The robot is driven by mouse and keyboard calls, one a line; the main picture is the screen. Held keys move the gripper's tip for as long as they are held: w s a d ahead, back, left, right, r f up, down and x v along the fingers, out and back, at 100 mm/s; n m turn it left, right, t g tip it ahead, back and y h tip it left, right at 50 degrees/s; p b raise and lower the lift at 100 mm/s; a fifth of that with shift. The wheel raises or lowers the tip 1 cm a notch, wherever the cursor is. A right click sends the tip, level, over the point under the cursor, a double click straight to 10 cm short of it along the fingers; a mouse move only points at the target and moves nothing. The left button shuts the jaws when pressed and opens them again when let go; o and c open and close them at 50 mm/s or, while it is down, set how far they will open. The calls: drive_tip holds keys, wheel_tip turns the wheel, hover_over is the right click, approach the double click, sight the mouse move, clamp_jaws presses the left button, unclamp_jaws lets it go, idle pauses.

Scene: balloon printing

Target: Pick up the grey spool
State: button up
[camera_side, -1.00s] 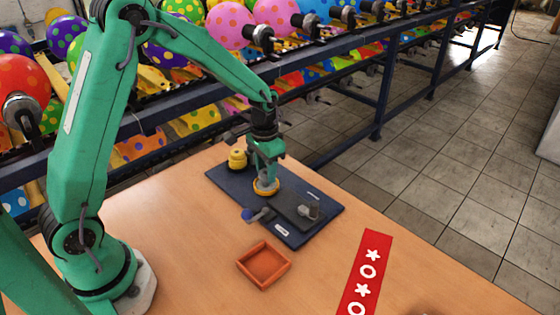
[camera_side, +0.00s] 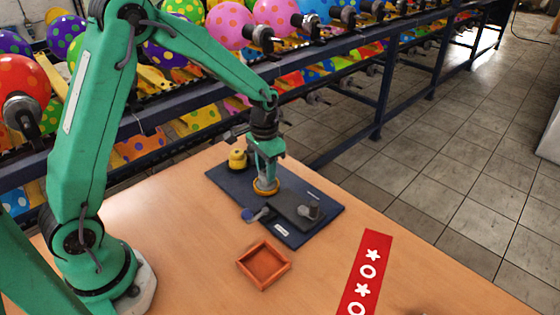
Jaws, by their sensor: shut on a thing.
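The grey spool (camera_side: 265,182) stands in a yellow ring (camera_side: 267,191) on the dark blue mat. My green gripper (camera_side: 266,175) points straight down over it and is shut on its upper part. The spool looks upright and still sits at the ring, with no clear gap below it. The jaws hide much of the spool.
The dark blue mat (camera_side: 228,182) also bears a yellow knobbed piece (camera_side: 237,159), a dark block (camera_side: 294,207) with a grey fitting (camera_side: 314,209), and a blue-ended part (camera_side: 248,215). An orange tray (camera_side: 264,264) and a red strip (camera_side: 363,275) lie nearer. Balloon racks stand behind.

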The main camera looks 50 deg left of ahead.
drive_tip(key=shift+r, duration=0.55)
idle(0.4)
drive_tip(key=shift+r, duration=3.05)
drive_tip(key=shift+d, duration=0.1)
